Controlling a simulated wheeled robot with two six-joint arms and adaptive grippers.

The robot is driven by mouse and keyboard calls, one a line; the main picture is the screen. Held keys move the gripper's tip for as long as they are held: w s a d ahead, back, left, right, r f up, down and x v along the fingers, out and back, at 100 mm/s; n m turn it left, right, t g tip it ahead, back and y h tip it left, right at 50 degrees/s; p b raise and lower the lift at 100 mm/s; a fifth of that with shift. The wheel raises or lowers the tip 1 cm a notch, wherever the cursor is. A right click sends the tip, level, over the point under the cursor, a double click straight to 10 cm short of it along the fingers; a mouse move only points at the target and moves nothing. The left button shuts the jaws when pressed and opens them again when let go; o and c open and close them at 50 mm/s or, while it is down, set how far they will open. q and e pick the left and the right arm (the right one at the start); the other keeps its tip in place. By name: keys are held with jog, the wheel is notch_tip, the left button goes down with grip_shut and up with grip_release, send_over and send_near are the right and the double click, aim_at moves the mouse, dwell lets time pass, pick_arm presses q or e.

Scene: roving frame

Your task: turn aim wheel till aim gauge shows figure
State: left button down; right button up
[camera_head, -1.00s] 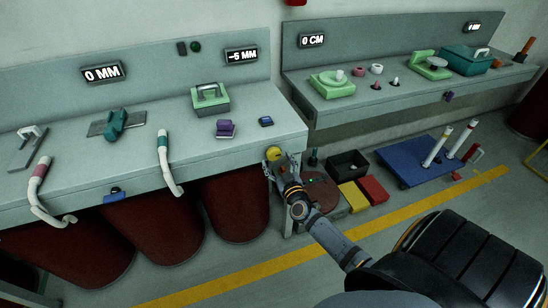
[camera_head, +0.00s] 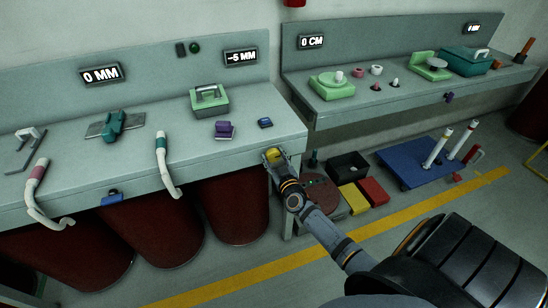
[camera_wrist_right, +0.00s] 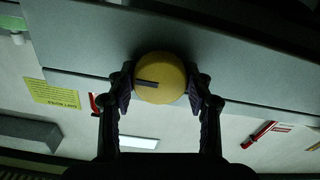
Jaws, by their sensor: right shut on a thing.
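A round yellow wheel (camera_head: 272,155) sits on the front edge of the left bench, near its right corner. I take it as the aim wheel. My right gripper (camera_head: 276,158) is shut on it. In the right wrist view the wheel (camera_wrist_right: 162,72) is between the two fingers of the gripper (camera_wrist_right: 163,85), and a dark mark on its face points left. A display (camera_head: 241,57) above the bench's right part reads -5 MM, and another display (camera_head: 101,74) at left reads 0 MM. I cannot tell which is the aim gauge. My left gripper is not in view.
The left bench (camera_head: 70,170) bears a green box (camera_head: 209,101), a purple block (camera_head: 224,130) and a teal slide (camera_head: 114,123). White bent handles (camera_head: 164,160) hang at its front. A blue cart (camera_head: 408,160) and a black crate (camera_head: 348,165) stand on the floor at right.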

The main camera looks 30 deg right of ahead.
jog(key=shift+m, duration=0.3)
jog(key=shift+m+p, duration=0.55)
jog(key=shift+m, duration=1.95)
jog(key=o, duration=1.2)
jog(key=shift+s, duration=0.1)
jog(key=v, duration=1.2)
